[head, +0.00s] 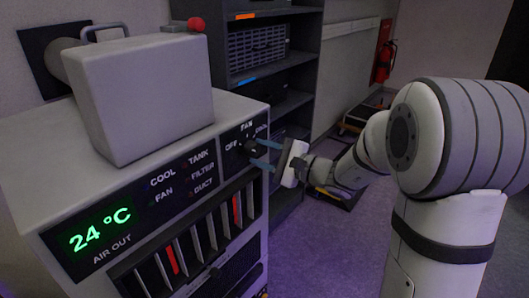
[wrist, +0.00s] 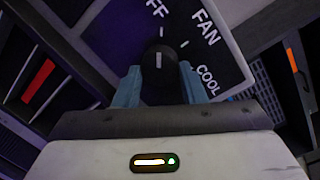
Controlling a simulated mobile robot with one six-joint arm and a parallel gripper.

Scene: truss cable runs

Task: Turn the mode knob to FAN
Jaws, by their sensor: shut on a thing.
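The mode knob (wrist: 159,58) is small, round and black, with a white line on its face. In the wrist view the line stands about upright, toward the tick by the partly cut-off OFF label (wrist: 155,6). The FAN label (wrist: 205,26) is up and right of the knob, and COOL (wrist: 208,80) is farther right. My gripper (wrist: 158,84) has its blue fingers on either side of the knob, shut on it. In the head view the knob (head: 252,146) sits on the panel's right end, with my gripper (head: 264,155) reaching it from the right.
The unit (head: 150,85) has a green 24 °C display (head: 100,229), status labels and louvres (head: 190,245) below the knob. A dark shelf rack (head: 262,50) stands behind. A fire extinguisher (head: 384,61) hangs on the far wall. Purple floor is open at lower centre.

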